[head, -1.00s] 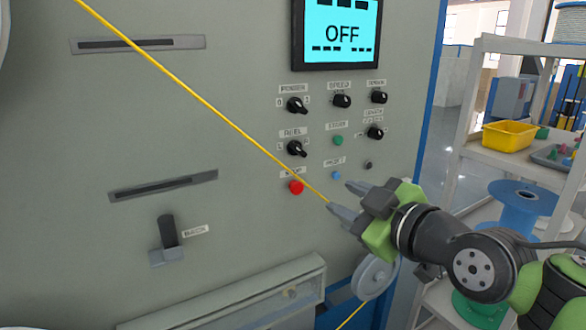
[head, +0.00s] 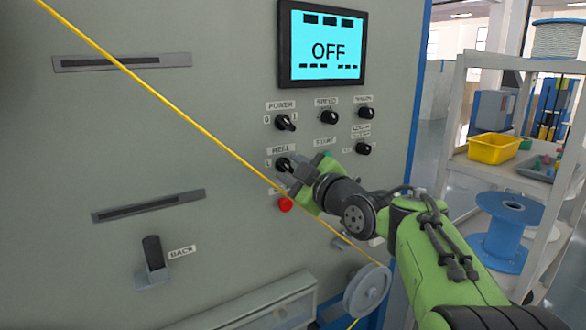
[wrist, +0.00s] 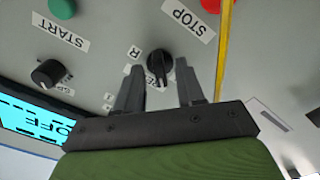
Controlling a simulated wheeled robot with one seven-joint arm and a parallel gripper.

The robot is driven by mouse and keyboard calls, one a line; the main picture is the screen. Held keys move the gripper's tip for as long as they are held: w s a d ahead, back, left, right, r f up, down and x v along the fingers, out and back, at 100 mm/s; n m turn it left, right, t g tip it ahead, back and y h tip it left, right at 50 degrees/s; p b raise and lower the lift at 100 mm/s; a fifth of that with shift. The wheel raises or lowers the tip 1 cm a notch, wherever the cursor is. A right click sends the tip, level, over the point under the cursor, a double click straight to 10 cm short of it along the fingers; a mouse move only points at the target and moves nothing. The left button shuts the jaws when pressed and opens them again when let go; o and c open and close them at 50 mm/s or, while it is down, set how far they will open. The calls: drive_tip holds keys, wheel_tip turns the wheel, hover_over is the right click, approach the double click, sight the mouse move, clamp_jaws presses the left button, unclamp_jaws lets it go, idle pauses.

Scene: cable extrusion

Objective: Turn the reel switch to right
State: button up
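The reel switch (head: 283,164) is a black knob on the grey machine panel, under a REEL label and with an L mark at its left. In the wrist view the reel switch (wrist: 160,64) sits between the fingertips, with an R mark beside it. My gripper (head: 286,173) is at the switch; in the wrist view my gripper (wrist: 158,76) is open, with one finger on each side of the knob. Gaps seem to remain beside the knob; contact is unclear. In the head view the fingers partly cover the switch.
A taut yellow cable (head: 180,116) runs diagonally across the panel, close to my gripper. The red stop button (head: 285,204) is just below. The power knob (head: 285,122) is above, and the screen (head: 323,47) reads OFF. A shelf (head: 470,158) stands at right.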

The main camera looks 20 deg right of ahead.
clamp_jaws()
idle(0.5)
drive_tip(key=m, duration=0.4)
drive_tip(key=shift+m, duration=0.3)
drive_tip(key=m, duration=0.4)
drive_tip(key=shift+m, duration=0.3)
drive_tip(key=m+p, duration=0.1)
drive_tip(key=m, duration=0.3)
drive_tip(key=shift+m, duration=0.3)
drive_tip(key=shift+m+p, duration=0.6)
drive_tip(key=shift+m, duration=1.5)
